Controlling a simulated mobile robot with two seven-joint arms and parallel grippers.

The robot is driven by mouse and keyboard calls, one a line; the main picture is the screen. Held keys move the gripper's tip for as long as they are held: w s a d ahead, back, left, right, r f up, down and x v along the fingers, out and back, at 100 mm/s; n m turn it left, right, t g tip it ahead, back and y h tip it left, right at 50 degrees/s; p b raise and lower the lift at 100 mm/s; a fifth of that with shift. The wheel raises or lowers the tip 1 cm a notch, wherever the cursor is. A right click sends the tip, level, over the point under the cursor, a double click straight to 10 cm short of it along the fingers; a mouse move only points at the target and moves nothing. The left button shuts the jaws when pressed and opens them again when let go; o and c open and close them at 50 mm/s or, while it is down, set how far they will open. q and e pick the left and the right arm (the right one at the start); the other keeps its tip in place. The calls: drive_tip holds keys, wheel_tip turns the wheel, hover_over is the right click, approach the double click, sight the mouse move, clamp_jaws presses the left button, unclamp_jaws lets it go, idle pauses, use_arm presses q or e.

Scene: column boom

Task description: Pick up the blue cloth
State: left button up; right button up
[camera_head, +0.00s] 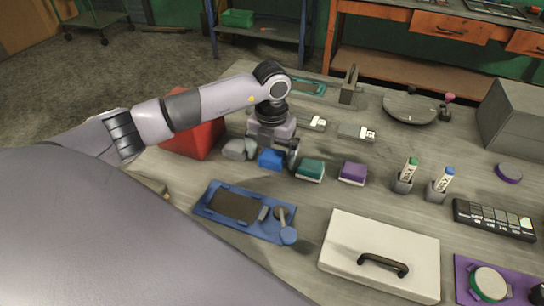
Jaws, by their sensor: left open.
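The blue cloth (270,159) looks like a small folded block lying on the grey table, left of the middle of the view. My left gripper (277,155) points down at it from above and behind. The gripper is open, with one finger visible at the cloth's right side. The other finger is hard to make out, and I cannot tell whether either finger touches the cloth. My right gripper is not in view.
Grey lumps (238,149) lie close left of the cloth, and a teal block (311,170) and a purple block (353,173) to its right. A red box (193,137) stands behind my arm. A blue tray (212,188) and white lidded case (352,232) lie in front.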

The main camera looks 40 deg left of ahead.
sight(272, 154)
use_arm(q)
drive_tip(key=c, duration=1)
drive_tip(key=shift+r, duration=0.15)
drive_tip(key=shift+c, duration=0.2)
wheel_tip(272, 154, up, 20)
drive_tip(key=shift+f, duration=0.1)
drive_tip(key=o, duration=0.4)
drive_tip(key=c, duration=0.3)
drive_tip(key=shift+f, duration=0.1)
